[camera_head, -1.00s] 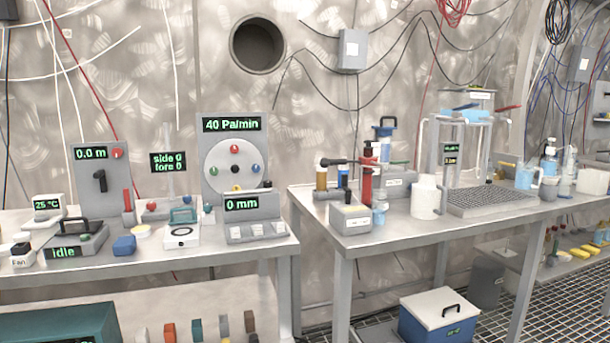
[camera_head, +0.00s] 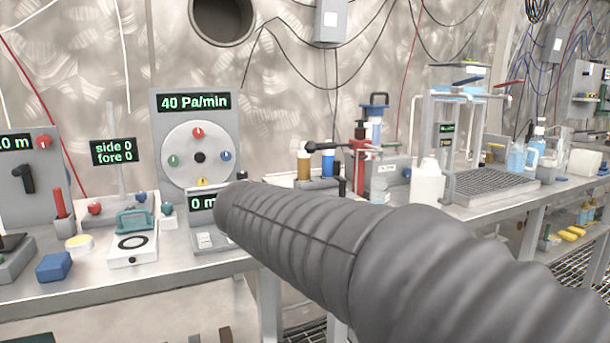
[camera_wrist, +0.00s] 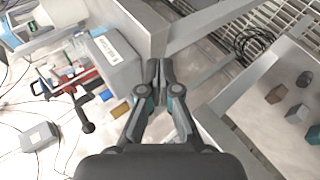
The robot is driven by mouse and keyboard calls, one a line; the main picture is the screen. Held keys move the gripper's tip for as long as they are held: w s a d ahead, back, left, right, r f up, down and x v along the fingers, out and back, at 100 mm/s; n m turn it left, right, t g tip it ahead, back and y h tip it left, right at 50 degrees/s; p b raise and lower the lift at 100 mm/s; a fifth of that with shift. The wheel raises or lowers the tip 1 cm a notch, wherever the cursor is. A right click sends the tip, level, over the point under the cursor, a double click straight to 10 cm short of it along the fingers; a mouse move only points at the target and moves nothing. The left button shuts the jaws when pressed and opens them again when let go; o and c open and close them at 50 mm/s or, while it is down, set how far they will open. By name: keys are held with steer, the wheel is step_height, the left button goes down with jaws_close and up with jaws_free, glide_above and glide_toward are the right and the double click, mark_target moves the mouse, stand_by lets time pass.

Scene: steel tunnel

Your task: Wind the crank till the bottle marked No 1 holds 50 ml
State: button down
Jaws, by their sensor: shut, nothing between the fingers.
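A black crank-like arm with a knob (camera_head: 312,147) reaches left from a red upright column (camera_head: 359,160) on the right-hand bench. It seems to be the same black arm with a round knob (camera_wrist: 88,127) at the left of the wrist view. A grey box with a white label (camera_wrist: 116,46) stands beside it; the label is too small to read. I cannot make out a bottle marked No 1 or its level. My gripper (camera_wrist: 160,66) is shut and empty, apart from the crank and to its right in the wrist view. My arm hides part of the bench front.
A white jug (camera_head: 427,185) stands right of the red column, before a grated tray (camera_head: 490,180). The left bench carries a dial panel (camera_head: 197,130) reading 40 Pa/min. Floor grating shows below.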

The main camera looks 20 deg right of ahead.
mark_target(339, 178)
steer(key=w+a+r+n+t+h+b, duration=0.3)
steer(key=w+r+h, duration=0.55)
steer(key=w, duration=0.65)
steer(key=w+d+r+m+y+p, duration=0.1)
steer(key=w+d+p, duration=0.1)
steer(key=d, duration=1)
steer(key=shift+w+r+y+p, duration=0.2)
steer(key=shift+w+y+p, duration=0.2)
steer(key=shift+w, duration=0.35)
